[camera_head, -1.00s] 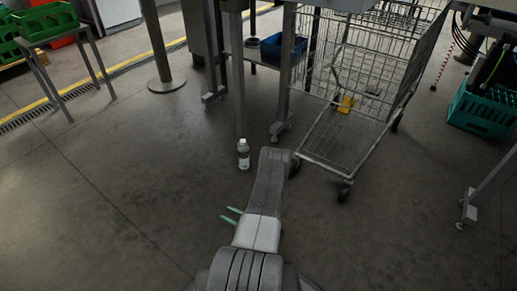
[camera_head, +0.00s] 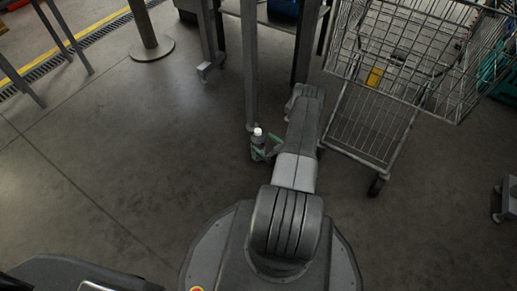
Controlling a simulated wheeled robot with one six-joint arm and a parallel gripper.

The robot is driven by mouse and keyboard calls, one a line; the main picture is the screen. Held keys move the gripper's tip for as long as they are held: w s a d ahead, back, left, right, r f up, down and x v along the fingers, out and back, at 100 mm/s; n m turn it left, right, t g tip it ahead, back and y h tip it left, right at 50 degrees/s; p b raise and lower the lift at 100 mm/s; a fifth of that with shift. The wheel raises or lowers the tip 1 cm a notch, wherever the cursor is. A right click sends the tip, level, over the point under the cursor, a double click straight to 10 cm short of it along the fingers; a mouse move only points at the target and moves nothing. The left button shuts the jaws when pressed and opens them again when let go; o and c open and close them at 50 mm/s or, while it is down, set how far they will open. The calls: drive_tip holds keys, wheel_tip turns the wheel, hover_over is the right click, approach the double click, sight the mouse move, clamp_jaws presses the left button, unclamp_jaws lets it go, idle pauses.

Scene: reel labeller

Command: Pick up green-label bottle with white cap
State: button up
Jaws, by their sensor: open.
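A small bottle (camera_head: 257,141) with a white cap stands upright on the floor, close beside a grey table leg. Its label is too small and too covered to read well. The green fingers of my gripper (camera_head: 267,152) are at the bottle's lower part, on its near and right side. They are open. I cannot tell whether the bottle is between them or whether they touch it. My arm hides the rest of the gripper.
A wire shopping cart (camera_head: 370,130) stands to the right of my arm. The grey table leg (camera_head: 250,80) rises right behind the bottle. A round post base (camera_head: 151,49) is at the upper left. The floor to the left is clear.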

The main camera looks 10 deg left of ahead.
sight(255, 137)
drive_tip(key=b+x, duration=0.1)
drive_tip(key=x, duration=0.1)
drive_tip(key=b+x, duration=0.1)
drive_tip(key=x, duration=0.2)
drive_tip(key=shift+s+a+f, duration=0.2)
drive_tip(key=shift+s, duration=0.05)
drive_tip(key=shift+w+a+r, duration=0.1)
drive_tip(key=shift+w+a, duration=0.15)
clamp_jaws()
drive_tip(key=shift+r, duration=0.1)
